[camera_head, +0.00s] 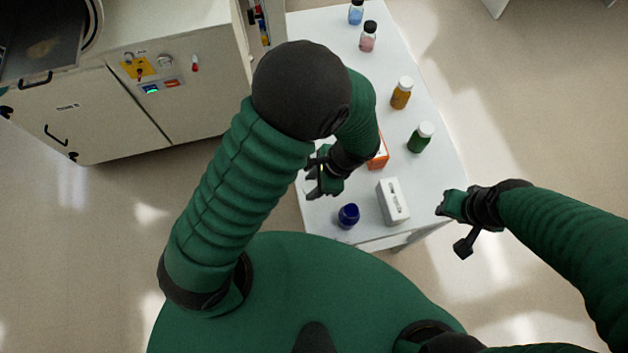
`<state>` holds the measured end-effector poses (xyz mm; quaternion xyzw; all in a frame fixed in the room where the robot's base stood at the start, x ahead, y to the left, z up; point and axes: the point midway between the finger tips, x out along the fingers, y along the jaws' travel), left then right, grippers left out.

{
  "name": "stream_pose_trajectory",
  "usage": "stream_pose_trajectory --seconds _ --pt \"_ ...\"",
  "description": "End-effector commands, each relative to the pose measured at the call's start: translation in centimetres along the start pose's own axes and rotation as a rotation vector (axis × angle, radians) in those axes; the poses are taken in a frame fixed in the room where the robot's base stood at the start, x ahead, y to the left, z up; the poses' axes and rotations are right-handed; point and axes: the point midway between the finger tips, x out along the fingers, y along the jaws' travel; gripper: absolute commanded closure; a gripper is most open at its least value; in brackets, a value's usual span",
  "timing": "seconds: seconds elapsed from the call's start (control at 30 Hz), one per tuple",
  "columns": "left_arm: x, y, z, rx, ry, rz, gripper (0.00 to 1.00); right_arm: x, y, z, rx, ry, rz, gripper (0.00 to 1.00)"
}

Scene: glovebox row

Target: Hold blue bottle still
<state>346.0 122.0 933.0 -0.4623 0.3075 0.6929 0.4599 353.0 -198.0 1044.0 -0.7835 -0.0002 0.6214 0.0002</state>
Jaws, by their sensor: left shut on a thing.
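A small round dark blue bottle (348,215) stands near the front edge of the white table. Another blue bottle (356,12) with a dark cap stands at the table's far end. My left gripper (313,181) is over the table's left edge, above and left of the near blue bottle in the picture, with a gap between them. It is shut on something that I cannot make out. My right gripper (441,204) is at the table's right edge, away from both blue bottles. Its fingers are too small to read.
A white box (393,202) stands right of the near blue bottle. An orange box (379,154) is partly hidden by my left arm. A green bottle (420,138), an amber bottle (401,93) and a pink bottle (368,37) stand along the table (428,175). A cabinet (110,110) stands left.

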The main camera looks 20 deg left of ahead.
Motion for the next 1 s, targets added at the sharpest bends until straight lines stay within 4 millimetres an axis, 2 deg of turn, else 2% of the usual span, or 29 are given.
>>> stream_pose_trajectory --seconds 0.17,0.27,0.4,0.53,0.67,1.0 --pt "-0.5 -1.5 0.5 -0.131 -0.001 0.037 0.99 0.0 0.0 0.0 0.0 0.0 0.0 0.64" --pt "-1.4 -3.9 1.6 -0.357 -0.003 0.11 0.99 0.0 0.0 0.0 0.0 0.0 0.0 0.64" --pt "-3.3 -7.7 3.8 -0.741 -0.004 0.266 0.99 0.0 0.0 0.0 0.0 0.0 0.0 0.64" --pt "-5.0 -10.1 5.6 -1.002 0.0 0.4 0.99 0.0 0.0 0.0 0.0 0.0 0.0 0.64" --pt "-5.8 -10.8 6.2 -1.089 0.0 0.452 0.99 0.0 0.0 0.0 0.0 0.0 0.0 0.64" --pt "-5.8 -10.8 6.2 -1.086 0.0 0.45 0.99 0.0 0.0 0.0 0.0 0.0 0.0 0.64"
